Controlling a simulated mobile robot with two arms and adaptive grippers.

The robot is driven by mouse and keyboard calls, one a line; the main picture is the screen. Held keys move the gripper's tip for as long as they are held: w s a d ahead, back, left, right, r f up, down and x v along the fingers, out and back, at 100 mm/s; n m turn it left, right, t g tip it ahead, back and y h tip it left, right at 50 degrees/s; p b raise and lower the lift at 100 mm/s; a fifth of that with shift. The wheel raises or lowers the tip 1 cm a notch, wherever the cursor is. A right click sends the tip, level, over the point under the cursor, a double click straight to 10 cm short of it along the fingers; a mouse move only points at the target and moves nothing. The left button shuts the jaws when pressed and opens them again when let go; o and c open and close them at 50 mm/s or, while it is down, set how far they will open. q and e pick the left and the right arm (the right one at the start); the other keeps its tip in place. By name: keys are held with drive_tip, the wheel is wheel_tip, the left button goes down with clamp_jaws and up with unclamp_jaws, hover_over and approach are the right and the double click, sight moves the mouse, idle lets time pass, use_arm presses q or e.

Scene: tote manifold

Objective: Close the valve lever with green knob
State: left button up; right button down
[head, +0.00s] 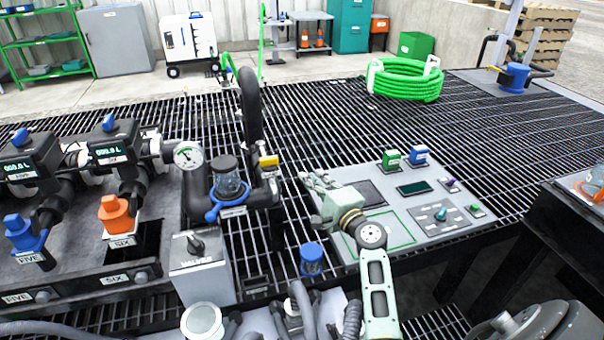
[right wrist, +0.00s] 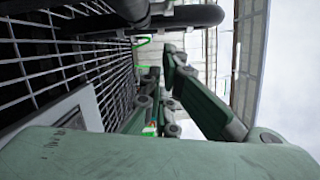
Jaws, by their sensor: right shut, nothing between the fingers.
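I cannot make out for sure a valve lever with a green knob. On the grey control panel (head: 420,235) stands a green block with a white label (head: 391,159), and a small teal-green knob (head: 441,213) sits on a square plate. My right gripper (head: 313,181) is over the panel's left edge, right of the black pipework (head: 252,120). It is shut and empty, apart from both green parts. In the right wrist view its dark green fingers (right wrist: 166,85) point away, beside the grating. A small bright green thing (right wrist: 150,129) shows there, partly hidden. My left gripper is out of view.
A blue labelled block (head: 419,154) is beside the green one. Orange and blue knobs are farther left. A green hose coil (head: 405,80) lies behind on open grating.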

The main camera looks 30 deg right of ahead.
sight(263, 154)
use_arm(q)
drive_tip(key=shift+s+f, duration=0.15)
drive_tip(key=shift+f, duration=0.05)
use_arm(e)
drive_tip(key=w+a+r, duration=0.1)
drive_tip(key=w+a, duration=0.2)
drive_tip(key=w, duration=0.6)
drive_tip(key=shift+a, duration=0.4)
drive_tip(key=shift+r, duration=0.1)
drive_tip(key=shift+s+a, duration=0.2)
drive_tip(key=shift+a, duration=0.45)
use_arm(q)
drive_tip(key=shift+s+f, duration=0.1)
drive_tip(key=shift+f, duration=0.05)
use_arm(e)
drive_tip(key=shift+d, duration=0.1)
